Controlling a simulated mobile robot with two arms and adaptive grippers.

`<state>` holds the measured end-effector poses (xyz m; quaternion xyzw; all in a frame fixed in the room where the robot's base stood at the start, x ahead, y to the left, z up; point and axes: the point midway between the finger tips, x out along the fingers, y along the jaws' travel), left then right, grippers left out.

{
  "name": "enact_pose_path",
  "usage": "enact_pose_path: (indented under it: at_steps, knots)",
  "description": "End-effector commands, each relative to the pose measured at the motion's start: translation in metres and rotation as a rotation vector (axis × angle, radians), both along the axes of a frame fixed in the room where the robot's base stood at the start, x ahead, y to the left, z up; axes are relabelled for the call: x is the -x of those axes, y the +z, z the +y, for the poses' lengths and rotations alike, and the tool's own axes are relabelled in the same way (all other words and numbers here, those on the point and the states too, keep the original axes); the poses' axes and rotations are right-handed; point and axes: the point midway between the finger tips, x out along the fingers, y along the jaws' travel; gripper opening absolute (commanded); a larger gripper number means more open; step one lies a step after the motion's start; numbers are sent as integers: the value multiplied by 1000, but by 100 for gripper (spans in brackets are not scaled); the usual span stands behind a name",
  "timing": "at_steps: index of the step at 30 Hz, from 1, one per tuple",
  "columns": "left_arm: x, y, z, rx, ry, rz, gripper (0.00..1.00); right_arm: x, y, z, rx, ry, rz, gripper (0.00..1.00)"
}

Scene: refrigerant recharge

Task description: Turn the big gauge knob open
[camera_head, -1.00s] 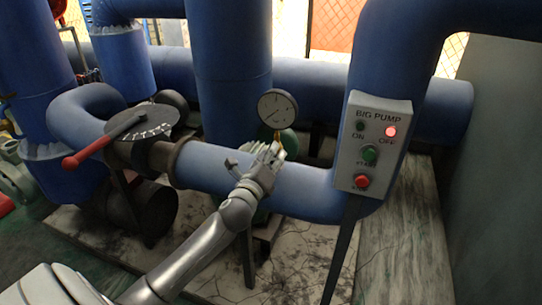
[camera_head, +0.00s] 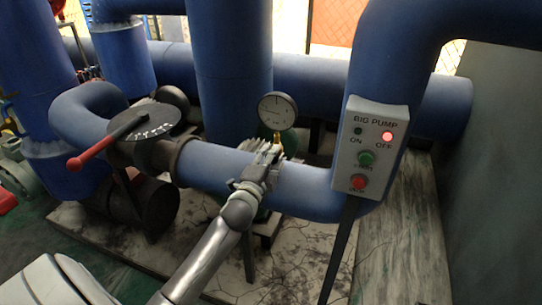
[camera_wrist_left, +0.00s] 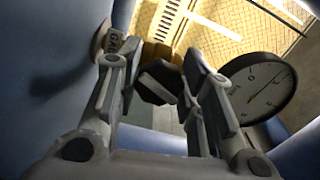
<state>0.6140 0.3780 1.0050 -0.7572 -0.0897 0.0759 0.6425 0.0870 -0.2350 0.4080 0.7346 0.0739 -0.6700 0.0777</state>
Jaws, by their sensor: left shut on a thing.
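The round white pressure gauge (camera_head: 277,111) stands on a short brass stem (camera_head: 277,137) on top of the blue horizontal pipe. In the head view my left gripper (camera_head: 271,152) is at this stem, just below the dial, and its fingers hide the knob. In the left wrist view a dark, many-sided knob (camera_wrist_left: 157,82) lies between the two fingers of my left gripper (camera_wrist_left: 155,75), which is shut on it. The gauge dial (camera_wrist_left: 262,86) is right of the fingers there. My right gripper is in neither view.
A grey BIG PUMP box (camera_head: 371,150) stands right of the gauge, with its red OFF lamp lit. A red lever (camera_head: 92,153) on a dark dial plate (camera_head: 145,124) is at left.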

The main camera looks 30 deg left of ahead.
Motion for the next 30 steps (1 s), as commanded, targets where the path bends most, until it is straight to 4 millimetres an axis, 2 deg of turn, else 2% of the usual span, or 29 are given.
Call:
enact_pose_path:
  at_steps: [6,15,30]
  knots:
    - [0,0,0,182,2,-41,11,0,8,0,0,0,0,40]
    - [0,-1,0,354,2,-83,11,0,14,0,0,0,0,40]
    - [0,-2,0,430,2,-101,11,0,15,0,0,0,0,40]
